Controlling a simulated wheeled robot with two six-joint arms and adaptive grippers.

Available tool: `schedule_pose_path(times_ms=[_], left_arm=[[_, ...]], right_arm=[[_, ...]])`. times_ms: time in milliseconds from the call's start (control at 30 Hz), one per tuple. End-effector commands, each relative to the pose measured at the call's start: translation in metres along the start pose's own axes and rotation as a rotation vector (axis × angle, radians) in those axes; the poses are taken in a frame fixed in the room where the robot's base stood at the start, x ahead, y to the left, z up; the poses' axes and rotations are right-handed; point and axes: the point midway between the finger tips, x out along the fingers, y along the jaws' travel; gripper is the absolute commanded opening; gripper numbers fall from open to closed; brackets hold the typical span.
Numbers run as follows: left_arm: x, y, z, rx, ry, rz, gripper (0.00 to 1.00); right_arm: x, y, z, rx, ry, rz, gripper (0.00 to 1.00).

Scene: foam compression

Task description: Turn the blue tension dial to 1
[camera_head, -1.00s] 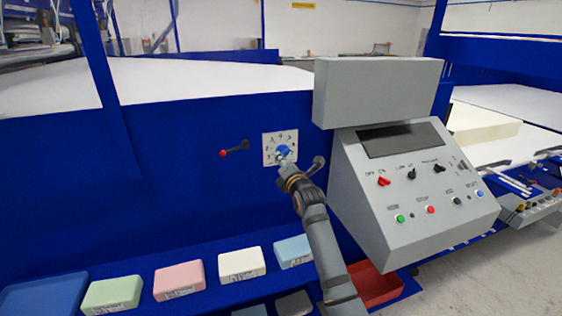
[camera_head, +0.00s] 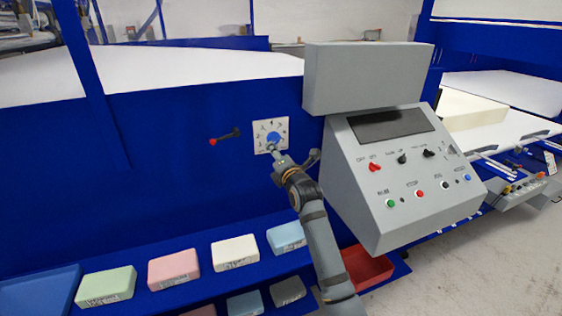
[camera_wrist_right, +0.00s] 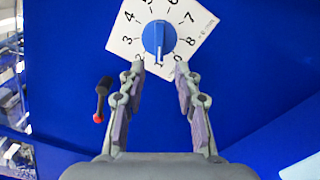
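The blue tension dial (camera_head: 273,138) sits on a white numbered plate (camera_head: 260,126) on the blue machine panel. In the right wrist view the dial (camera_wrist_right: 159,36) is in full sight, and its white pointer line points down at the 1 on the plate (camera_wrist_right: 125,28). My right gripper (camera_wrist_right: 162,68) is open and empty, its two fingers apart just below the dial and not closed on it. In the head view my right gripper (camera_head: 279,157) is just below and in front of the dial. My left gripper is not in view.
A red-tipped lever (camera_head: 225,136) sticks out left of the dial. A grey control console (camera_head: 400,215) with switches and buttons stands close on the right of my arm. Several coloured foam blocks (camera_head: 174,268) lie on the shelf below, with a red bin (camera_head: 367,268) beside them.

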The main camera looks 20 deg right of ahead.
Motion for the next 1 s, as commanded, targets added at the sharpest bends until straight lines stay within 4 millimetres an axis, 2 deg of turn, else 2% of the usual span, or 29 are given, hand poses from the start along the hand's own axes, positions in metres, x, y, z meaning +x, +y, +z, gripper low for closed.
schedule_pose_path(times_ms=[100, 200, 400, 900, 967, 1000], left_arm=[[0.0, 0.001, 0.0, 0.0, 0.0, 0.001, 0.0], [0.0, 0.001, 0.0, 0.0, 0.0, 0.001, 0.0], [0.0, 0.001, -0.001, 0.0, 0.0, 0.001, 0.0], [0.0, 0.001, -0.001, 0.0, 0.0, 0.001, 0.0], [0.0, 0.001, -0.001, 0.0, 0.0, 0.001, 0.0], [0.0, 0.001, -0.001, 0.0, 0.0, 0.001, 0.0]], right_arm=[[-0.032, -0.001, 0.0, -0.001, 0.0, 0.0, 0.33], [-0.054, -0.001, -0.001, -0.001, 0.0, -0.001, 0.33], [-0.082, -0.001, 0.0, -0.001, 0.0, -0.001, 0.33], [-0.087, -0.001, 0.0, 0.002, 0.001, -0.002, 0.33], [-0.089, -0.007, -0.004, 0.027, 0.01, -0.018, 0.33], [-0.093, -0.016, -0.008, 0.069, 0.023, -0.044, 0.33]])
